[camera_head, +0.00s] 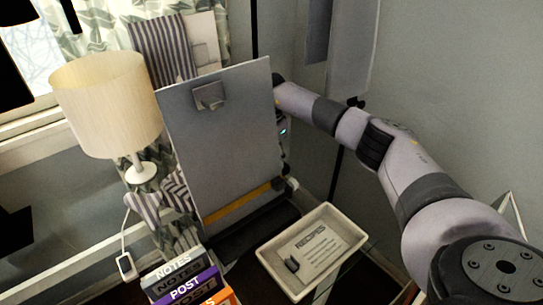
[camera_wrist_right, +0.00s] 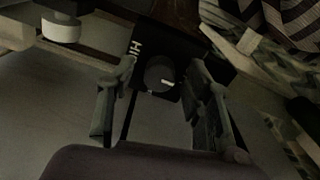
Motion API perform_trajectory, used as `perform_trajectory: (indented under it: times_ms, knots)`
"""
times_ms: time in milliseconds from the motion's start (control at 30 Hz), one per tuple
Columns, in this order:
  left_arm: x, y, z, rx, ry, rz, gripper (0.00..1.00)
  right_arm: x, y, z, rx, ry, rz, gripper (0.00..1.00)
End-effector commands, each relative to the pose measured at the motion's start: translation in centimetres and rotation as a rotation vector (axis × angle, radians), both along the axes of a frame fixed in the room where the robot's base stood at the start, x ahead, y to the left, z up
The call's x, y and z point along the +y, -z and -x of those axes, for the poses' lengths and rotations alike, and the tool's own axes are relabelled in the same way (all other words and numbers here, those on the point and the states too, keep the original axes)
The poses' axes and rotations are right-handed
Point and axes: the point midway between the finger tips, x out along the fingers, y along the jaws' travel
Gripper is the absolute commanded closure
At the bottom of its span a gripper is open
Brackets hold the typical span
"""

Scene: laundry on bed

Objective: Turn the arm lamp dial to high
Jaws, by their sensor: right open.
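In the right wrist view a round dark dial (camera_wrist_right: 158,74) with a pale pointer mark sits on a black panel (camera_wrist_right: 146,38). White lettering that seems to begin "HI" stands beside the dial, partly cut off by a finger. My right gripper (camera_wrist_right: 163,66) is open, with one finger on each side of the dial; whether either finger touches it is unclear. In the head view my right arm reaches in from the right behind a grey upright board (camera_head: 225,140), which hides the gripper and the dial. My left gripper is not in view.
A lamp with a cream shade (camera_head: 108,103) stands left of the board. A pale tray (camera_head: 310,250) with a printed card is in front, beside several stacked books or boxes (camera_head: 187,283). Striped cloth (camera_wrist_right: 295,22) lies near the dial. A small white corded device (camera_head: 126,265) is lower left.

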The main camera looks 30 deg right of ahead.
Motion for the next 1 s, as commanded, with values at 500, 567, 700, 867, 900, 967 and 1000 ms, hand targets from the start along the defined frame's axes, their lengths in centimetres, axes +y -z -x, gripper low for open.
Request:
perform_trajectory:
  times_ms: [500, 567, 700, 867, 900, 967, 1000]
  knots:
    - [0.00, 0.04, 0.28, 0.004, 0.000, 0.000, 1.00, 0.02, -0.04, -0.02, 0.000, 0.000, 0.000, 0.79]
    - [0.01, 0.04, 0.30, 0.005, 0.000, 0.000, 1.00, 0.03, -0.04, -0.03, 0.000, 0.000, 0.000, 0.82]
    - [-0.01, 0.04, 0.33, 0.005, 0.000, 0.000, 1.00, 0.03, -0.05, -0.03, -0.001, 0.000, 0.000, 0.92]
    - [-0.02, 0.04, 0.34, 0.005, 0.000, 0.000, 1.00, 0.03, -0.06, -0.04, -0.001, 0.000, 0.000, 1.00]
    - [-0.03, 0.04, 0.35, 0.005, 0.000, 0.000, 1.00, 0.02, -0.07, -0.04, -0.001, 0.000, 0.000, 1.00]
    - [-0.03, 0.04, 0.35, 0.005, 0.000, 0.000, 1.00, 0.02, -0.07, -0.04, -0.001, 0.002, 0.000, 1.00]
    - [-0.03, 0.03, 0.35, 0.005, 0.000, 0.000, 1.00, 0.02, -0.07, -0.05, -0.001, 0.005, 0.000, 1.00]
